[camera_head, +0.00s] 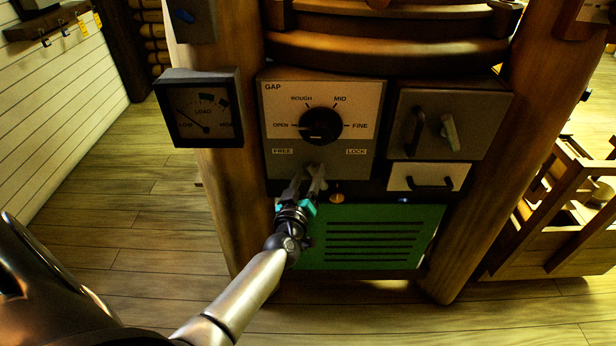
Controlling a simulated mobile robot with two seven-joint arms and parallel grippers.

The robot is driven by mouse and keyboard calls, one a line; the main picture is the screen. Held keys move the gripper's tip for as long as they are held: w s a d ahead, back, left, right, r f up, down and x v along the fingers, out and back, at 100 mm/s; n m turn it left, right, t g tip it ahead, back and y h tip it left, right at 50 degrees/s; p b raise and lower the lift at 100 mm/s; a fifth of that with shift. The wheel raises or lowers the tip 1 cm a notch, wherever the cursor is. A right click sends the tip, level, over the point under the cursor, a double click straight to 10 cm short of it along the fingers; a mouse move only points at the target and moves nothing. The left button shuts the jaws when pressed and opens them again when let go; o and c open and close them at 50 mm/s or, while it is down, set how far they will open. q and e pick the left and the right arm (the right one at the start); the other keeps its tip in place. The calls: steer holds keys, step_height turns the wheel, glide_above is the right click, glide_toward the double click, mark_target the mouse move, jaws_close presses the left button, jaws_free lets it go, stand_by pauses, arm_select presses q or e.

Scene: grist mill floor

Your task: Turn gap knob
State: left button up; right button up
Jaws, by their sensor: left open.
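The gap knob (320,126) is a round black dial on a pale panel (283,100) marked GAP, with the labels OPEN, ROUGH, MID and FINE around it. Its light pointer line is on the left side, toward OPEN. FREE and LOCK labels sit below it. My left gripper (305,172) is open, just below the knob and in front of the panel's lower part, between FREE and LOCK. Its fingers point up and appear apart from the knob. They hide part of the panel's lower middle. My right gripper is not in view.
A load gauge (203,107) is on the left post. A grey box with a lever (449,132) and a drawer with a black handle (429,184) are to the right. A green vented panel (372,238) is below. A wooden crate (560,215) stands far right.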

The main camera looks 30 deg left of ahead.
arm_select(q)
steer(key=shift+c, duration=0.2)
jaws_close()
stand_by(0.3)
stand_by(1.0)
